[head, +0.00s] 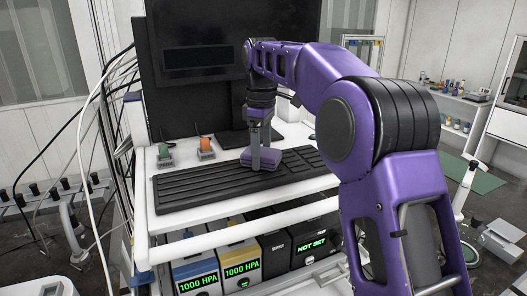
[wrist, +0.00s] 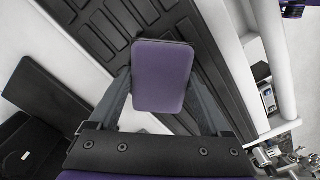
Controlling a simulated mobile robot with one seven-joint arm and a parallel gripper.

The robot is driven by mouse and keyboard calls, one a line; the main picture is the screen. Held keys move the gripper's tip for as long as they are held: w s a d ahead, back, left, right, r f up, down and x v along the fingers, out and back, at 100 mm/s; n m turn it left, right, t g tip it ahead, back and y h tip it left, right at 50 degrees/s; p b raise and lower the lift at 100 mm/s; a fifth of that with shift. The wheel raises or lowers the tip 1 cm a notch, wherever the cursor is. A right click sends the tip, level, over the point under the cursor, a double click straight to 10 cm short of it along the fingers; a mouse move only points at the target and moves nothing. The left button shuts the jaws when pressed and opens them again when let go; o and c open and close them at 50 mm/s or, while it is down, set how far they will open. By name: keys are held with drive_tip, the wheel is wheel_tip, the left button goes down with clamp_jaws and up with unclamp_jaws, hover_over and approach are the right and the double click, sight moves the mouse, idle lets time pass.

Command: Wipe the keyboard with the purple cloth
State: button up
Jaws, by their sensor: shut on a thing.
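The black keyboard (head: 195,188) lies on the white shelf of the cart in the head view. It also fills the upper middle of the wrist view (wrist: 95,45). My fingers and the cloth hide some of the keys.
Small devices with a green top (head: 164,155) and an orange top (head: 205,147) stand behind the keyboard. A black monitor (head: 195,85) rises at the back. A white rail (head: 225,240) runs along the front, above boxes with lit displays (head: 243,268). Cables hang at the left.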

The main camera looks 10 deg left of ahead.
sight(179, 181)
drive_tip(key=shift+s+a+r, duration=0.1)
drive_tip(key=shift+s+a, duration=0.4)
drive_tip(key=shift+a, duration=0.45)
drive_tip(key=shift+s+a+f, duration=0.1)
drive_tip(key=shift+s+a, duration=0.45)
drive_tip(key=shift+a, duration=0.45)
drive_tip(key=shift+s+a+r, duration=0.1)
drive_tip(key=shift+s+a, duration=0.4)
drive_tip(key=shift+a, duration=0.45)
drive_tip(key=shift+s+a, duration=0.5)
drive_tip(key=shift+a, duration=0.35)
drive_tip(key=shift+s+a, duration=0.45)
drive_tip(key=shift+a, duration=0.4)
drive_tip(key=shift+s+a, duration=0.5)
drive_tip(key=shift+a, duration=0.4)
drive_tip(key=shift+s+a, duration=0.5)
drive_tip(key=shift+a, duration=0.45)
drive_tip(key=shift+s+a, duration=0.5)
drive_tip(key=shift+a, duration=0.4)
drive_tip(key=shift+s+a+f, duration=0.1)
drive_tip(key=shift+s+a, duration=0.3)
drive_tip(key=shift+a, duration=0.35)
drive_tip(key=shift+s+a+f, duration=0.1)
drive_tip(key=shift+s+a, duration=0.3)
drive_tip(key=shift+a, duration=0.3)
drive_tip(key=shift+r, duration=3.05)
drive_tip(key=shift+r, duration=0.1)
wheel_tip(179, 181, up, 3)
drive_tip(key=shift+f, duration=0.1)
